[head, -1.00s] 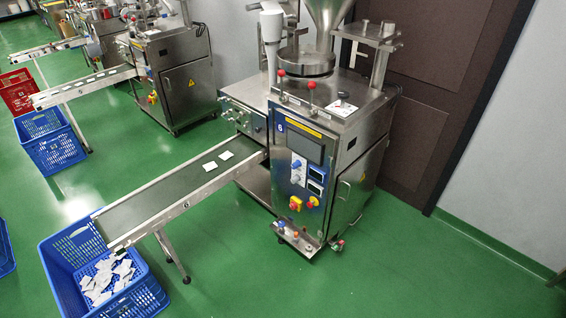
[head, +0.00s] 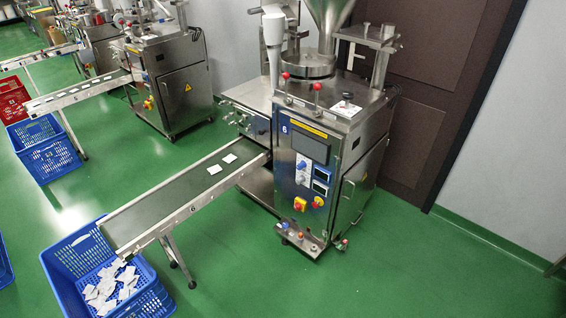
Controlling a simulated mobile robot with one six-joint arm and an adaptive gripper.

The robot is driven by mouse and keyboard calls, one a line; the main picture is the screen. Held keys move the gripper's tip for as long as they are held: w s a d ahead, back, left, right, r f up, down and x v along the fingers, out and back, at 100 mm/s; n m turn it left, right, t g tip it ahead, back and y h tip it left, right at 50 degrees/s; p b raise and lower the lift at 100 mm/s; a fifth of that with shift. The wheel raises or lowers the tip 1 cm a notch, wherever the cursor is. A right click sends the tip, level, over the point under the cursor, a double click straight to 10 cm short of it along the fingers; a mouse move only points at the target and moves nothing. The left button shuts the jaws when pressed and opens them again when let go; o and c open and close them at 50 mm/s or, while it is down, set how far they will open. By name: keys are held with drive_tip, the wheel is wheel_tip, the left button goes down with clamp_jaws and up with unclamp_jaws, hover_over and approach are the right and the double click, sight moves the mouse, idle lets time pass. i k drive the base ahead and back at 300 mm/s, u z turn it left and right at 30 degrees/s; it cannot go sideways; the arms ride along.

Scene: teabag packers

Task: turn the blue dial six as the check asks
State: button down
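The packing machine marked 6 (head: 345,165) stands right of centre in the head view, a steel cabinet with a dark screen (head: 309,146) on its front panel. Below the screen are small blue dials (head: 301,166) at the panel's left, beside two small dark displays (head: 321,180). Which way the dials point is too small to tell. A red and yellow emergency button (head: 299,204) and a yellow and red switch (head: 318,202) sit lower on the panel. My gripper is not in view.
A conveyor (head: 185,195) with teabags (head: 214,169) runs from the machine down to a blue crate (head: 62,262) holding several white teabags. Other packing machines (head: 175,85) and crates stand at the back left. Green floor (head: 420,270) is clear in front and to the right.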

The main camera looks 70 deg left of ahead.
sight(302, 164)
drive_tip(key=u, duration=0.25)
drive_tip(key=k, duration=0.15)
drive_tip(key=u, duration=2.2)
drive_tip(key=k, duration=0.6)
drive_tip(key=z, duration=0.15)
drive_tip(key=i, duration=0.6)
drive_tip(key=u, duration=0.05)
